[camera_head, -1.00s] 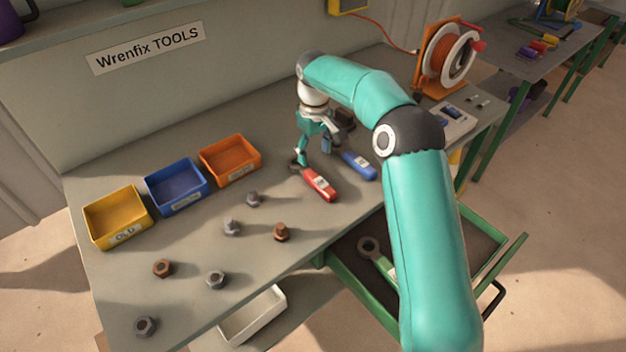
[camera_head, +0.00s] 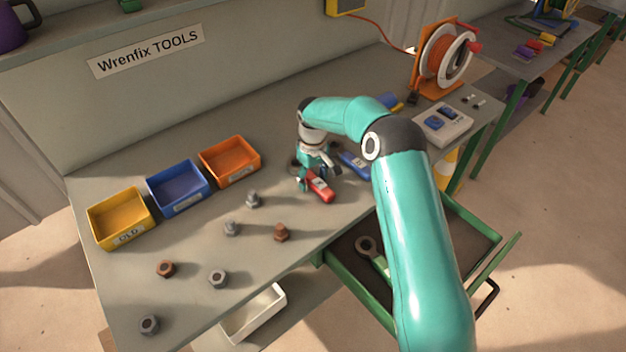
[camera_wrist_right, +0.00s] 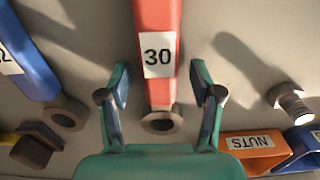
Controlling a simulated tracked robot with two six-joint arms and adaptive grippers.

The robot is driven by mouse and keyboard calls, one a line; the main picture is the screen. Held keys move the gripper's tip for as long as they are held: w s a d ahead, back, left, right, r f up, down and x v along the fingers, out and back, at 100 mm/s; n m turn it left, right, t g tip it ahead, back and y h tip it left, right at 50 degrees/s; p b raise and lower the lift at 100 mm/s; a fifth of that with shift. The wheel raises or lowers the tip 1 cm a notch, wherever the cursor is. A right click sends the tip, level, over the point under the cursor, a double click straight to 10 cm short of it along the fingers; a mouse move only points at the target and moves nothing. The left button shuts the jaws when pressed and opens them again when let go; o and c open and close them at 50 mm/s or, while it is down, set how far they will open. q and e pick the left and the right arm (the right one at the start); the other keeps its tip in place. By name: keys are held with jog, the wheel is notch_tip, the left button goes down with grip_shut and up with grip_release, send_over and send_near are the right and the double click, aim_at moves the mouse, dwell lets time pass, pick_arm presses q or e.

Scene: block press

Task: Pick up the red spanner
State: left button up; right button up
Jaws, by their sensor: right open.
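The red spanner (camera_head: 321,190) lies on the workbench, to the right of the loose nuts and bolts. In the right wrist view the red spanner (camera_wrist_right: 157,22) has a white label reading 30, and its dark ring end is nearest my palm. My right gripper (camera_head: 317,177) is over the spanner and partly hides it in the head view. In the wrist view my right gripper (camera_wrist_right: 161,88) is open, with one finger on each side of the spanner and gaps between. My left gripper is not in view.
A blue spanner (camera_head: 354,165) lies close to the right. Yellow (camera_head: 122,236), blue (camera_head: 180,207) and orange (camera_head: 232,172) bins stand at the left. Several nuts and bolts lie in front of them. An open green drawer (camera_head: 345,290) is below the bench, with another spanner inside.

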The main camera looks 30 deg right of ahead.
jog(key=shift+c, duration=0.2)
grip_shut()
jog(key=shift+r, duration=0.1)
